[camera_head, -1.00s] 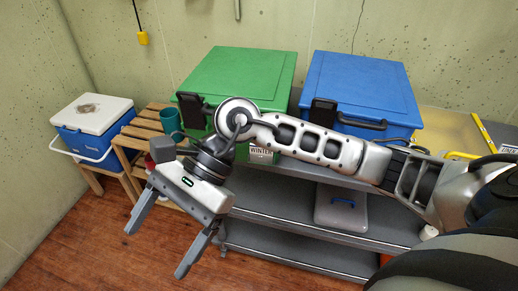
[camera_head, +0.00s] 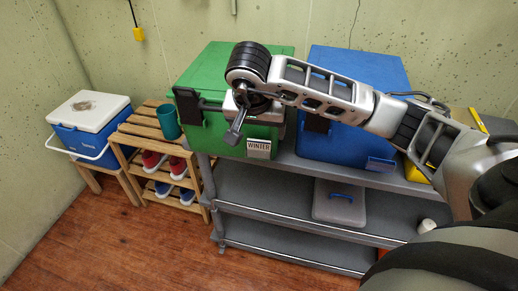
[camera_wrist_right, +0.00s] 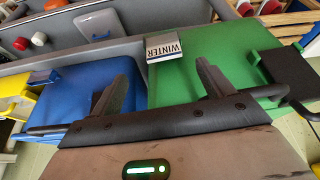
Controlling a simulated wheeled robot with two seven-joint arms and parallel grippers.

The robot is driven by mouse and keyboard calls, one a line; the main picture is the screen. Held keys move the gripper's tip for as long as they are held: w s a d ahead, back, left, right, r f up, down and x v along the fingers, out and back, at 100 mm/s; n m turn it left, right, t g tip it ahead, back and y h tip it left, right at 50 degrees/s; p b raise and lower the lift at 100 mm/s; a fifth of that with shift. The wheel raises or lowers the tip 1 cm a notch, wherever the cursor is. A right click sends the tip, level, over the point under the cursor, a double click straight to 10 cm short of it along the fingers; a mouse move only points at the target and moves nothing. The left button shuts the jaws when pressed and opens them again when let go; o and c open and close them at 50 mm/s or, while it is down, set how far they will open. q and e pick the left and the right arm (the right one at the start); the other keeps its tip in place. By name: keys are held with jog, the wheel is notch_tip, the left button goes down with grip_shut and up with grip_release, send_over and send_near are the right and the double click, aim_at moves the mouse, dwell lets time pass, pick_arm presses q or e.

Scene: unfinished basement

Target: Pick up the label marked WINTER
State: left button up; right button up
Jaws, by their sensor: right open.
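The label marked WINTER (camera_head: 259,148) is a small white card with dark letters and a grey lower part, at the lower front of the green box (camera_head: 205,68). It also shows in the right wrist view (camera_wrist_right: 163,47), just beyond the space between my fingertips. My right gripper (camera_head: 240,125) is at the front of the green box, close above and left of the label in the head view. Its two open fingers (camera_wrist_right: 162,78) show apart and empty in the wrist view. My left gripper is not in view.
A blue box (camera_head: 355,75) with a blue label (camera_head: 379,165) stands right of the green box on a grey shelf unit (camera_head: 290,215). A lidded grey container (camera_head: 340,205) sits lower. A wooden rack (camera_head: 150,130) with a teal cup (camera_head: 167,121) and a cooler (camera_head: 90,125) stand left.

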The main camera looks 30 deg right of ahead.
aim_at(259, 142)
jog(key=shift+w+p+x, duration=0.2)
jog(key=shift+p+x, duration=0.05)
jog(key=shift+x, duration=1.3)
jog(key=shift+w+p+x, duration=0.15)
jog(key=shift+p+x, duration=0.05)
jog(key=shift+x, duration=1.3)
jog(key=shift+a+r, duration=0.1)
jog(key=c, duration=1.1)
